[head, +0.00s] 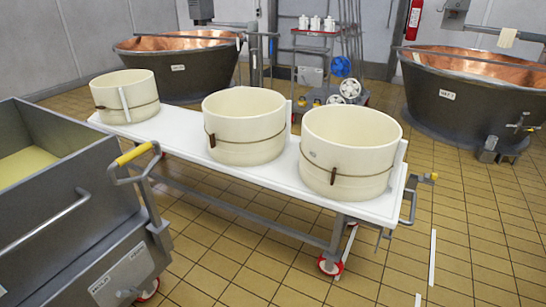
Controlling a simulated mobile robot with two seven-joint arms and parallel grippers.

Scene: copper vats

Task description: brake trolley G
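Two wheeled units stand in the head view, and I cannot read a letter G on either. A grey metal tub trolley (70,215) with pale yellow contents fills the left edge. A push handle with a yellow grip (134,153) stands at its right end, and a red caster (148,290) shows low down. A long white-topped trolley (182,117) crosses the middle. Its near right red caster (330,266) is clearly visible; whether its brake is set is too small to tell. Neither of my grippers is in view.
Three cream hoops (127,100) (240,135) (345,160) stand on the white top. Two copper-lined vats (175,75) (450,100) stand behind, with a red-shelved cart (315,33) between them. Tiled floor with white strips (432,257) is clear at the front right.

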